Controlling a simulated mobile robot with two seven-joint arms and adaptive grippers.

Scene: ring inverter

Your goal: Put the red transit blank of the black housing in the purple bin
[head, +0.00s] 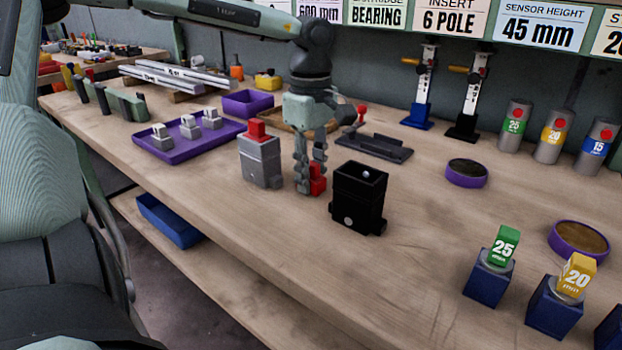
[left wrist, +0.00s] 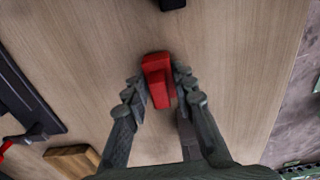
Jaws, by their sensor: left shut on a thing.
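My left gripper (head: 309,185) points down between the two housings and is shut on a red blank (head: 318,180). The left wrist view shows the red blank (left wrist: 157,80) between the fingertips, over bare wood. I cannot tell whether it touches the table. The black housing (head: 357,205) stands upright just right of the gripper, its top open and no red blank in it. The purple bin (head: 247,103) stands behind and to the left of the gripper, near the purple tray. My right gripper is not in view.
A grey housing (head: 260,165) with a red blank (head: 257,131) on top stands close left of the gripper. The purple tray (head: 180,152) holds small grey parts. A black fixture (head: 373,147) lies behind. Bare wood lies in front of the housings.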

